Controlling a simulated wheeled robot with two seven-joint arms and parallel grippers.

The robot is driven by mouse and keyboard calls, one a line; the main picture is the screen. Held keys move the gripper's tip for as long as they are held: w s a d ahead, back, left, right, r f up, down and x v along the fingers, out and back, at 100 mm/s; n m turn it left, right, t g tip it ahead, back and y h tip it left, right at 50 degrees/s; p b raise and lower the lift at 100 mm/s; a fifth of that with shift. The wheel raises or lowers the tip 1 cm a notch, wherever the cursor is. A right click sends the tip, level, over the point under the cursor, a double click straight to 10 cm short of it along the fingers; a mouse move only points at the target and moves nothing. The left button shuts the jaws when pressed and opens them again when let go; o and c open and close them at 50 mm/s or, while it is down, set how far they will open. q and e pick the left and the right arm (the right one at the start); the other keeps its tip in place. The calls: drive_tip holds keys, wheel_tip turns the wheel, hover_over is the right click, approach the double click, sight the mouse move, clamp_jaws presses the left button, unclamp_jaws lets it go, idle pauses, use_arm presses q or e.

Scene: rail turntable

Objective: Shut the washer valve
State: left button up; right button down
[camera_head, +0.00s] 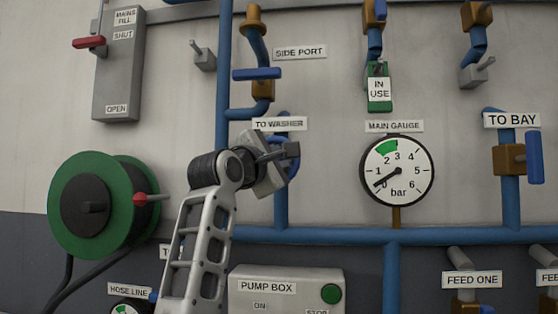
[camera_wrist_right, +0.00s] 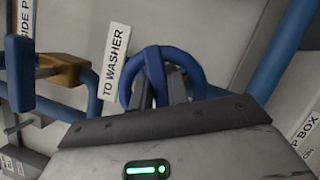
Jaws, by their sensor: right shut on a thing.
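The washer valve has a blue round handwheel (camera_head: 294,168), mostly hidden behind my right gripper in the head view, on a blue pipe below the TO WASHER label (camera_head: 280,124). In the right wrist view the handwheel (camera_wrist_right: 198,80) shows as a ring with a thick bar across its middle. My right gripper (camera_head: 284,153) is at the handwheel. In the wrist view the fingers of the right gripper (camera_wrist_right: 161,84) reach into the ring and are shut on the bar. My left gripper is not in view.
The side port valve with a blue lever (camera_head: 257,74) is above left. A green hose reel (camera_head: 66,222) stands out at left. The pump box (camera_head: 286,292) is below. The TO BAY valve (camera_head: 511,160) is far right.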

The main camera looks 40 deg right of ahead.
drive_tip(key=m+g+y, duration=0.1)
drive_tip(key=m, duration=0.3)
drive_tip(key=shift+f+p, duration=0.15)
drive_tip(key=shift+p, duration=0.15)
drive_tip(key=shift+f+m+g+y, duration=0.1)
drive_tip(key=shift+m+g+y, duration=0.2)
drive_tip(key=shift+m, duration=0.7)
drive_tip(key=c, duration=1.4)
unclamp_jaws()
drive_tip(key=shift+o, duration=0.2)
drive_tip(key=shift+a, duration=0.1)
